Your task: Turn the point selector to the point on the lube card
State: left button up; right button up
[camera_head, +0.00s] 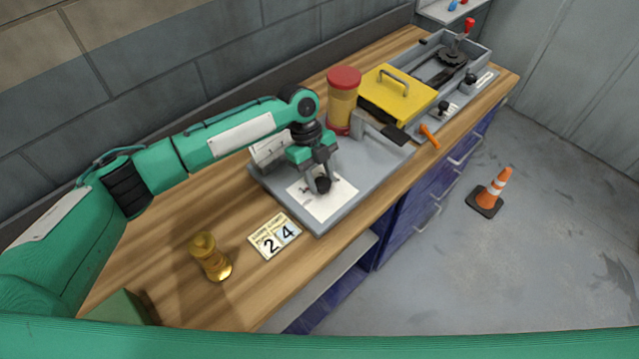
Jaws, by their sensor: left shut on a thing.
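The point selector is a small black knob (323,187) on a white dial sheet (338,203), which lies on a grey plate (375,175) on the bench. My left gripper (320,179) reaches down from above and is shut on the knob. The fingers hide part of the knob and of the dial marks, so I cannot tell which point it is at. The lube card (273,236) lies flat on the wood left of the plate. It has a large 2 and a large 4, the 4 on a bluish patch. My right gripper is not in view.
A red-capped yellow cylinder (343,100) and a yellow-lidded box (398,92) stand behind the plate. An orange-handled tool (430,137) lies near the front edge. A cone (490,193) stands on the floor.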

pick_arm(q)
jog(key=m+b, duration=0.1)
jog(key=m+y+b, duration=0.1)
jog(key=m, duration=0.1)
jog(key=m+b, duration=0.1)
jog(key=shift+w+d+f+m+g+y, duration=0.1)
jog(key=shift+d+m+g+y, duration=0.2)
jog(key=shift+g, duration=0.1)
jog(key=shift+m+y+b, duration=0.6)
jog(key=shift+m+b, duration=0.2)
jog(key=shift+m, duration=0.8)
jog(key=o, duration=1)
jog(key=shift+c, duration=0.2)
jog(key=b+v, duration=0.2)
jog(key=v, duration=1.2)
jog(key=shift+w+d, duration=0.1)
